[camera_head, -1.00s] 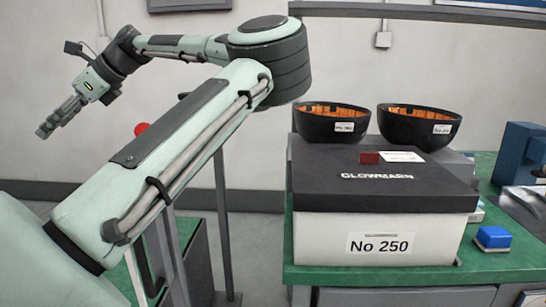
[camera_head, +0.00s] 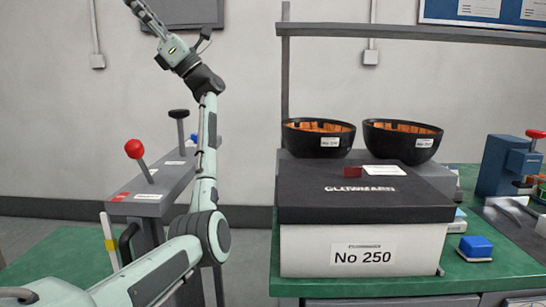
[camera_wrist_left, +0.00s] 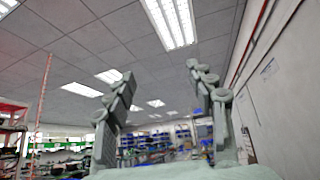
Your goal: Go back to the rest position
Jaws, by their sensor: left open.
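My left arm is bent upward from the lower left. My right gripper is in neither view.
A white box with a black lid (camera_head: 366,204), labelled No 250, stands on the green bench (camera_head: 480,278). Behind it are two black bowls (camera_head: 318,140) with orange insides. A blue block (camera_head: 475,248) lies at right. A grey stand with a red-knobbed lever (camera_head: 134,149) is beside my arm.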

